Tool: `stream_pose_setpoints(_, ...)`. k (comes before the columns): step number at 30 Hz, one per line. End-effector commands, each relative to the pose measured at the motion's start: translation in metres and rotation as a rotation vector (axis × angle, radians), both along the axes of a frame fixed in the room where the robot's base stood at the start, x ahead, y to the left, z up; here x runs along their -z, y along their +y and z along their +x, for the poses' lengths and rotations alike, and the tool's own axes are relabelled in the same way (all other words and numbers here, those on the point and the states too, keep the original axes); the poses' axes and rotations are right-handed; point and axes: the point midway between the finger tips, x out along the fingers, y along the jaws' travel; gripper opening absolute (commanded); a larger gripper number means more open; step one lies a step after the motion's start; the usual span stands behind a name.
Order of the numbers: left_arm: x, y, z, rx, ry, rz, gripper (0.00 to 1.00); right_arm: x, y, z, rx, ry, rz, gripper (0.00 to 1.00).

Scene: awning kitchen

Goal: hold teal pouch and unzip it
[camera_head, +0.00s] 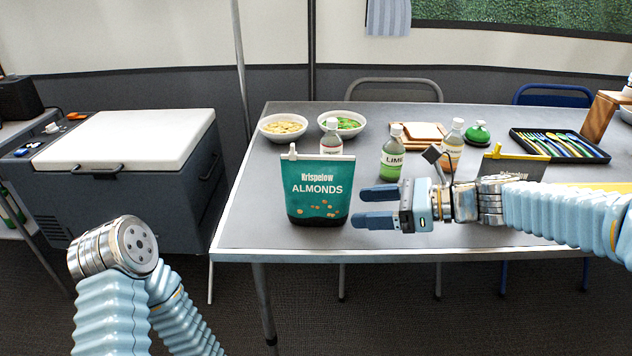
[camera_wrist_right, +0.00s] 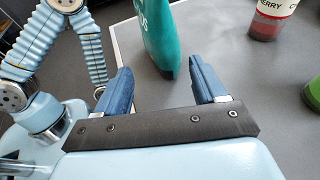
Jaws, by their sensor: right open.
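The teal pouch (camera_head: 319,190), labelled Krispelow Almonds, stands upright near the table's front left part. A small white zip slider (camera_head: 292,151) sits at the left end of its top edge. My right gripper (camera_head: 364,207) is open and empty, just right of the pouch, its fingers pointing left toward it. In the right wrist view the pouch (camera_wrist_right: 160,35) stands beyond the two blue fingers, and nothing is between them. My left arm shows at lower left in the head view, but its gripper cannot be seen.
Bottles stand behind the pouch, including the green lime bottle (camera_head: 391,155). Two bowls (camera_head: 284,127) are at the back left. A second pouch with a yellow top (camera_head: 517,163) is behind my right arm. A cutlery tray (camera_head: 560,146) lies at right. The table's front left is clear.

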Motion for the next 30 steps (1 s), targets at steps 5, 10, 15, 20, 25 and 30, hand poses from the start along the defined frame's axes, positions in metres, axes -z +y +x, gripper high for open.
stream_pose_setpoints(5, 0.013, 0.002, 0.0, -0.005, -0.001, 0.004, 0.43, 0.011, 0.022, 0.006, -0.003, 0.0, 0.0, 0.7)
stream_pose_setpoints(10, 0.024, 0.006, 0.002, -0.011, -0.003, 0.009, 0.43, 0.02, 0.048, 0.014, -0.003, 0.001, 0.0, 0.7)
stream_pose_setpoints(15, 0.025, 0.007, 0.003, -0.013, -0.004, 0.011, 0.43, 0.024, 0.07, 0.021, -0.002, 0.002, 0.0, 0.7)
stream_pose_setpoints(20, 0.026, 0.008, 0.003, -0.014, -0.005, 0.012, 0.43, 0.027, 0.081, 0.025, 0.0, 0.001, -0.001, 0.7)
stream_pose_setpoints(25, 0.026, 0.008, 0.003, -0.015, -0.006, 0.012, 0.43, 0.028, 0.086, 0.026, -0.001, 0.001, -0.001, 0.7)
stream_pose_setpoints(30, 0.026, 0.008, 0.003, -0.015, -0.006, 0.012, 0.43, 0.028, 0.086, 0.026, -0.001, 0.001, -0.001, 0.7)
